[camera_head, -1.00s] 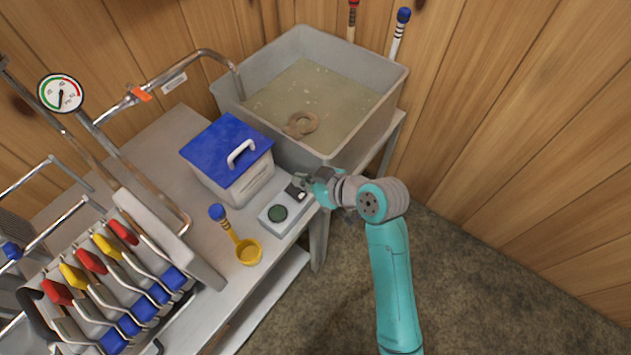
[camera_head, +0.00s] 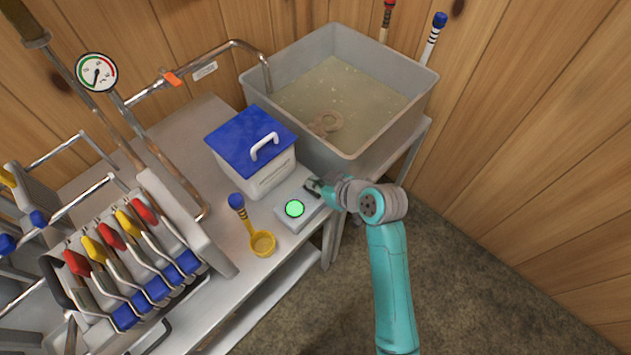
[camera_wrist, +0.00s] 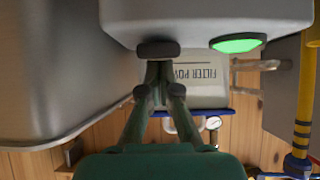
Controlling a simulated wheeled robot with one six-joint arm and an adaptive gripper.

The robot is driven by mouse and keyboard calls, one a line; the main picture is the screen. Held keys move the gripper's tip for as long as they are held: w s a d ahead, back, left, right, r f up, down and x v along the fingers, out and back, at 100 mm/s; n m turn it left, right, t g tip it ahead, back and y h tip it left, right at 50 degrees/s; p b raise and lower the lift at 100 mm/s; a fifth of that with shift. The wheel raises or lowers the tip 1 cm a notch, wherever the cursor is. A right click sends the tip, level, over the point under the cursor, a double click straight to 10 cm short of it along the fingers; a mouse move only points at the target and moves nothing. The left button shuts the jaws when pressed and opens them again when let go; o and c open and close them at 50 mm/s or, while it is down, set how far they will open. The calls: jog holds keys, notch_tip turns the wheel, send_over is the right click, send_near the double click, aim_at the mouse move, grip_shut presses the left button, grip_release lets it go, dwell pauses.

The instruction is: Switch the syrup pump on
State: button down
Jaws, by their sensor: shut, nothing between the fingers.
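The pump's switch box (camera_head: 285,222) is a small grey box on the bench, with a round lamp (camera_head: 294,208) glowing bright green. A dark switch piece sits at its far end, mostly hidden by my gripper (camera_head: 318,188). In the wrist view the box (camera_wrist: 205,14) is at the top, with the lit lamp (camera_wrist: 238,43) and the black switch (camera_wrist: 158,49) on its face. My gripper (camera_wrist: 158,72) is shut and empty. Its fingertips are right at the switch; I cannot tell whether they touch it.
A blue-lidded white box (camera_head: 250,145) stands behind the switch box. A yellow ladle (camera_head: 262,243) lies to its left. A large grey tub (camera_head: 350,145) of liquid is behind my gripper. Several coloured-handled levers (camera_head: 130,250) fill the left. Floor at right is clear.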

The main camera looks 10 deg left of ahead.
jog(key=shift+d, duration=0.1)
jog(key=shift+s+d+f, duration=0.2)
jog(key=shift+s+d, duration=0.35)
dwell(0.3)
